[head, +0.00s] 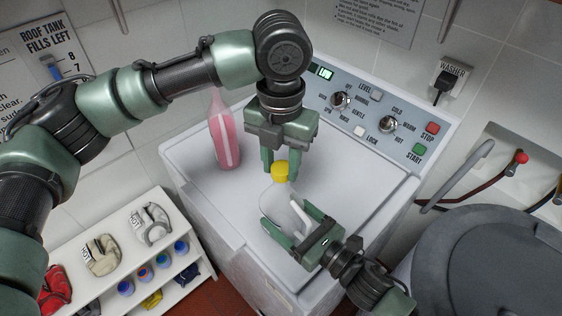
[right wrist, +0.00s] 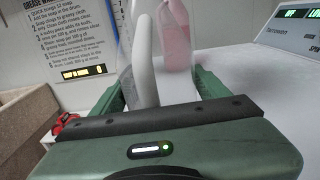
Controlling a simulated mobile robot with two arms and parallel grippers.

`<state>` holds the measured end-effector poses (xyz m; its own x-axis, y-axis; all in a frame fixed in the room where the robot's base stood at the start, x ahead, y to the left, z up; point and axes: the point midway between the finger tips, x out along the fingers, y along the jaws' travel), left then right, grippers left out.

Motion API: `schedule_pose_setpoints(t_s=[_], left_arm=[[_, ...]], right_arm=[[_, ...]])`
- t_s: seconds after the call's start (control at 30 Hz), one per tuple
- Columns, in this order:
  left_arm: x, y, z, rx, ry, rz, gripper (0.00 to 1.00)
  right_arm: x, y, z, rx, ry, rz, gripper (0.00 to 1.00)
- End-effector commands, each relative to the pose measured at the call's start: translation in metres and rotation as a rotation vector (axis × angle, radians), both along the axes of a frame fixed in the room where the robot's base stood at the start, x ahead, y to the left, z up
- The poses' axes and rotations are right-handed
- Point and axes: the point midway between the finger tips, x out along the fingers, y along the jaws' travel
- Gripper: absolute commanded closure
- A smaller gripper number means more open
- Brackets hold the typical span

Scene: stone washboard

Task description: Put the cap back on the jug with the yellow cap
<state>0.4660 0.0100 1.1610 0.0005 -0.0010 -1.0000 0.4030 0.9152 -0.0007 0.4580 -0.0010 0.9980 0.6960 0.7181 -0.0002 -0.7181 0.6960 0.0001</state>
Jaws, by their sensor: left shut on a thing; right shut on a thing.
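The clear jug (head: 272,206) with a pale handle stands on the white washer top (head: 240,185). My right gripper (head: 292,224) is shut around the jug's lower body; the right wrist view shows the jug (right wrist: 127,75) and its handle (right wrist: 145,60) between the fingers. The yellow cap (head: 280,173) is between the fingertips of my left gripper (head: 281,162), which points down and is shut on it. The cap is at the top of the jug, over its mouth. I cannot tell whether it touches the rim, which the cap hides.
A pink bottle (head: 223,135) stands on the washer left of the jug, and behind it in the right wrist view (right wrist: 177,35). The control panel (head: 375,115) runs along the back. A shelf (head: 120,235) with bags and small jars is at lower left, a grey bin (head: 490,265) at right.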

Motion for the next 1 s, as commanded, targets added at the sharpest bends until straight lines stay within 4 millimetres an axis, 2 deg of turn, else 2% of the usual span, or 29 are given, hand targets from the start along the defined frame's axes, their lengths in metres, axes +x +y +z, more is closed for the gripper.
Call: schedule_pose_setpoints(t_s=[0.6,0.7,0.77,1.0], left_arm=[[0.000,0.000,-0.012,0.001,0.000,0.001,1.00],[0.000,0.000,-0.012,0.001,0.000,-0.013,1.00],[0.000,0.000,-0.012,0.000,0.001,-0.060,1.00],[0.001,0.001,-0.011,0.000,0.000,-0.442,1.00]], right_arm=[[0.000,0.000,0.000,0.000,0.000,0.000,0.97],[0.000,0.000,0.000,0.000,0.000,0.000,1.00],[0.000,0.000,0.000,0.000,0.000,0.000,1.00],[0.000,0.000,0.000,0.000,0.000,0.000,1.00]])
